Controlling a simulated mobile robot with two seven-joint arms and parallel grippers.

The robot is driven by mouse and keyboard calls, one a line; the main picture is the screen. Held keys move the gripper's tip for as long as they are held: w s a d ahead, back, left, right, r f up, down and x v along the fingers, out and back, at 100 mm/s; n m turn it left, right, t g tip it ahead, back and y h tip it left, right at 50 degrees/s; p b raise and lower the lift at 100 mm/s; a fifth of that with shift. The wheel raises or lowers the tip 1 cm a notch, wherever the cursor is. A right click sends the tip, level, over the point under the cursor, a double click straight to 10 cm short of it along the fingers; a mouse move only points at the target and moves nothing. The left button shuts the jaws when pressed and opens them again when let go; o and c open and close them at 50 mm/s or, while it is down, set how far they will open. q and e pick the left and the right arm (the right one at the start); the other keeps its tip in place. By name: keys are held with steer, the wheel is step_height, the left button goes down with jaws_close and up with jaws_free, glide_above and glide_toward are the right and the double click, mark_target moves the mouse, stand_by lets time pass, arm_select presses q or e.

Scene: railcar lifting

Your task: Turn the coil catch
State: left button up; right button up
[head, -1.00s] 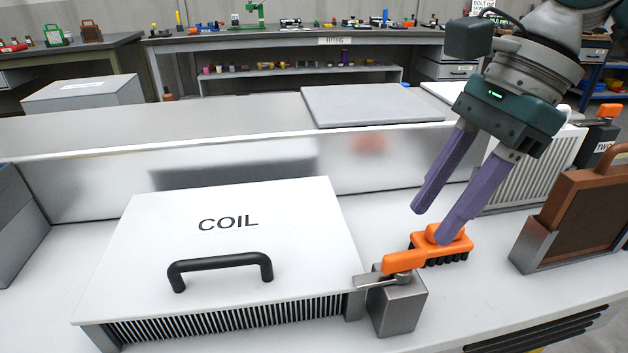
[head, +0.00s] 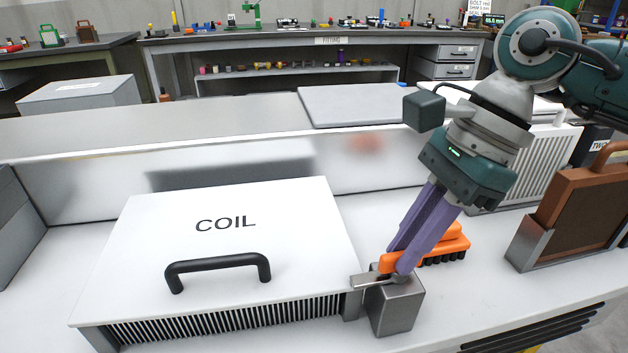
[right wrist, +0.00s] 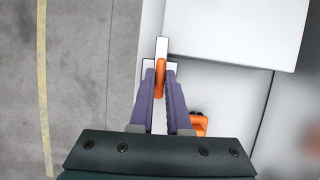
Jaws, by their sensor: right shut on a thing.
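The coil box (head: 290,215) has a white lid marked COIL and a black handle (head: 218,262). At its front right corner, a grey block (head: 398,308) carries the coil catch, with a metal tongue (head: 366,280) reaching to the lid's corner and an orange lever (head: 388,263). My right gripper (head: 392,262) has its purple fingers shut on the orange lever. The lever also shows between the fingers in the right wrist view (right wrist: 160,78). In the head view the fingers hide part of the lever. My left gripper is not in view.
An orange brush (head: 450,243) with black bristles lies just right of my fingers. A brown panel in a metal holder (head: 527,240) stands further right. A white finned box (head: 540,160) is behind my gripper. A grey slab (head: 365,104) lies on the raised ledge.

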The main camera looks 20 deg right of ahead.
jaws_close()
steer(key=shift+s+m+t+p, duration=0.1)
steer(key=shift+m+t+p, duration=0.25)
steer(key=shift+m, duration=1.25)
steer(key=o, duration=0.6)
jaws_free()
